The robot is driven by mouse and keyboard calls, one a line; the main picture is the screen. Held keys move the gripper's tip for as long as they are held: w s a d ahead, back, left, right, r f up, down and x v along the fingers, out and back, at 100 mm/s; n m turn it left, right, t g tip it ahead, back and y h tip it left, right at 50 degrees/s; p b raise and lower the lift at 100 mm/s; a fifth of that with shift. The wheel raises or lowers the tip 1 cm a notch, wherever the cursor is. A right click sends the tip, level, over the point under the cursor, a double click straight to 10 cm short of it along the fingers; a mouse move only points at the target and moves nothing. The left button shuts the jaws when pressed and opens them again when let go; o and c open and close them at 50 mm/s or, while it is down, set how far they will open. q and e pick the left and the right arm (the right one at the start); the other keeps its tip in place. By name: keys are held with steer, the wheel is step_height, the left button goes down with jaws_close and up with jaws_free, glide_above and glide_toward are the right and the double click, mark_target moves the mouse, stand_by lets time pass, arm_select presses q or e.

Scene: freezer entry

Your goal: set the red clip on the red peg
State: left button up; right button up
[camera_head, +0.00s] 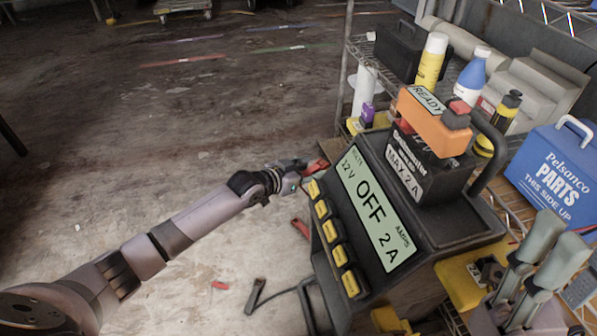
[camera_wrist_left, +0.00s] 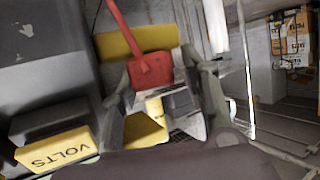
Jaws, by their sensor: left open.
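My left gripper (camera_head: 304,172) is at the upper left corner of the dark charger (camera_head: 440,222), low beside its yellow buttons. In the left wrist view, the open left gripper (camera_wrist_left: 165,105) has a red piece (camera_wrist_left: 151,70) between or just beyond its fingers; contact is unclear. The same red piece seems to show at the gripper tip in the head view (camera_head: 317,166); it looks like the red clip. A black battery (camera_head: 430,165) stands on the charger, under an orange block (camera_head: 433,125) with a red part (camera_head: 460,107). I cannot make out the red peg for certain.
A black clip (camera_head: 256,291) with a cable and a small red piece (camera_head: 220,285) lie on the floor. The floor at left is open.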

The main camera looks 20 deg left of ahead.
arm_select(q)
steer(key=v, duration=1.1)
steer(key=shift+r, duration=0.2)
steer(key=shift+s+a+f, duration=0.1)
steer(key=shift+s, duration=0.1)
